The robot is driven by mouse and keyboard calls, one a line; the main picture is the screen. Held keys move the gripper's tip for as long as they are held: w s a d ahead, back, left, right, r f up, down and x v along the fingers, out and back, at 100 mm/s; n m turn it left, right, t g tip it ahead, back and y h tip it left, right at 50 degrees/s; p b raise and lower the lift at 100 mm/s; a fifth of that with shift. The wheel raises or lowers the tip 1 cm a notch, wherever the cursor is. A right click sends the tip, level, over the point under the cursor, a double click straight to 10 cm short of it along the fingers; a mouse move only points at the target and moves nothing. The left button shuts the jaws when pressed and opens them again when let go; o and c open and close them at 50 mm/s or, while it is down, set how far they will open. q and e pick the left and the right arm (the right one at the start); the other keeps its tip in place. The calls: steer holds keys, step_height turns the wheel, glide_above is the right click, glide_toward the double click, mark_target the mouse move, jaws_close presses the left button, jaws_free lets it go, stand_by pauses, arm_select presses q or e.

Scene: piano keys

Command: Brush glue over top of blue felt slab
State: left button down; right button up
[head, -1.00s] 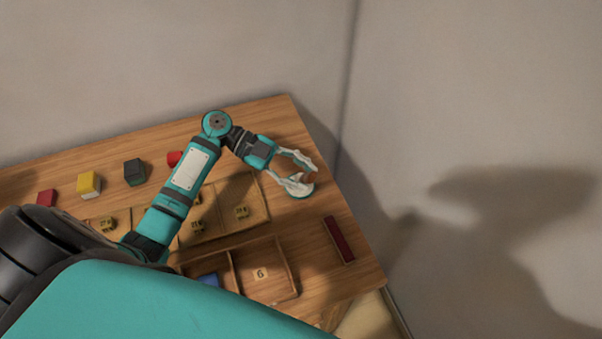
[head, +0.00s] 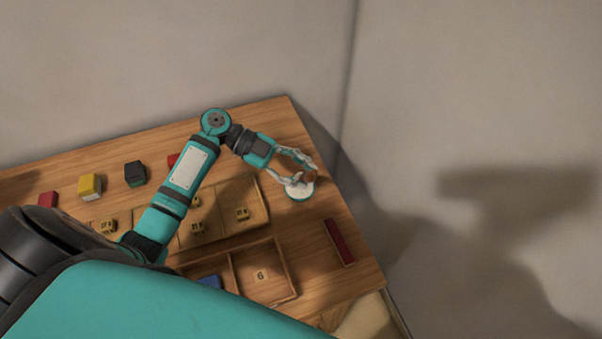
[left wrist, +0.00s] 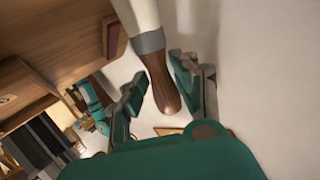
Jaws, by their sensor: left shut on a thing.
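My left gripper (head: 311,172) is shut on the brown handle of a brush (head: 309,177) over the right part of the table. In the left wrist view the brush (left wrist: 163,80) sits between the two fingers, with a grey collar and a pale head running up out of the frame. The blue slab (head: 209,281) lies in the wooden tray, partly covered by my body. My right gripper is out of view.
The divided wooden tray (head: 297,272) has a compartment marked 6. A board (head: 262,200) holds several small yellow pieces. A dark red bar (head: 339,241) lies near the right edge. Yellow (head: 89,184), black (head: 135,173) and red (head: 47,199) blocks stand toward the back left.

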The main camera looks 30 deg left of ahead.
mark_target(303, 177)
arm_select(q)
steer(key=shift+r+p, duration=1.15)
steer(key=shift+r, duration=1.65)
steer(key=shift+s+d+r+n+t, duration=0.3)
steer(key=shift+d+t, duration=0.1)
steer(key=shift+t, duration=0.1)
steer(key=s+d+r+n+t+y, duration=0.2)
steer(key=s+r+n+t, duration=0.2)
steer(key=r, duration=0.3)
steer(key=shift+s+d+n+t, duration=0.2)
steer(key=shift+n+t, duration=0.2)
steer(key=shift+t, duration=0.2)
